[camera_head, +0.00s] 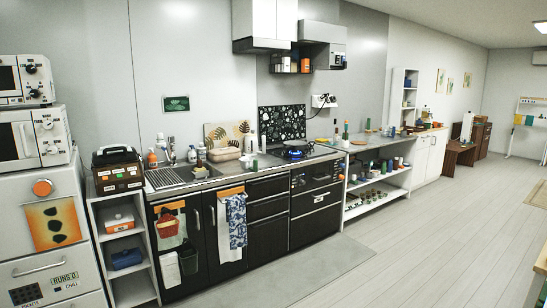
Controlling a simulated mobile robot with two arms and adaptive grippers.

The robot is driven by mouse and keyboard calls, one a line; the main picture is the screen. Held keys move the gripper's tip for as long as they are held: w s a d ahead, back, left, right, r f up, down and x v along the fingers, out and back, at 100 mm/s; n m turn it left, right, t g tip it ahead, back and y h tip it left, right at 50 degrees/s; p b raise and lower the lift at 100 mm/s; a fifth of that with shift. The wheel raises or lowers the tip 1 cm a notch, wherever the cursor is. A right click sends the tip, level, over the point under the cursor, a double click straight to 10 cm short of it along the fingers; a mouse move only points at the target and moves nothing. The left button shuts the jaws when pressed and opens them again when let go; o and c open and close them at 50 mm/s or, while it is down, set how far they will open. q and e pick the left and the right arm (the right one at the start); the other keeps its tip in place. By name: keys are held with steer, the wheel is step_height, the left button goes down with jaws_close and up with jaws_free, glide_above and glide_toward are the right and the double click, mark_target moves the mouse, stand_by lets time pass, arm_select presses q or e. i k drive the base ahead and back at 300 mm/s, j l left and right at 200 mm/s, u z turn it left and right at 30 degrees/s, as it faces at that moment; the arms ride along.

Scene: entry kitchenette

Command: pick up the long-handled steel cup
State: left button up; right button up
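I cannot make out the long-handled steel cup for certain; the things on the counter are small at this distance. A dark, low item stands on the stove (294,153), where a blue glow shows, and I cannot tell whether it is a pan, a cup or only the burner. Small items stand on the long counter (372,141) right of the stove, too small to identify. Neither of my grippers is in view.
The dark-fronted kitchen unit (268,240) runs along the wall, with a sink (182,174) at its left. White appliances (40,220) fill the left. A grey mat (290,272) and open pale floor (440,230) lie in front.

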mark_target(246, 162)
steer(key=i+j+u, duration=0.1)
steer(key=i+j, duration=0.2)
steer(key=i+j+z, duration=0.2)
steer(key=i, duration=0.35)
steer(key=i+j+z, duration=0.2)
steer(key=i+j, duration=0.15)
steer(key=i, duration=0.2)
steer(key=i+j+z, duration=0.15)
steer(key=i+j, duration=0.25)
steer(key=i+l+z, duration=0.15)
steer(key=i+z, duration=0.35)
steer(key=i, duration=0.3)
steer(key=i+j+z, duration=0.2)
steer(key=i+z, duration=0.3)
steer(key=i, duration=0.3)
steer(key=i+u, duration=0.35)
steer(key=i, duration=0.2)
steer(key=i+l+u, duration=0.2)
steer(key=i+u, duration=0.15)
steer(key=i, duration=0.15)
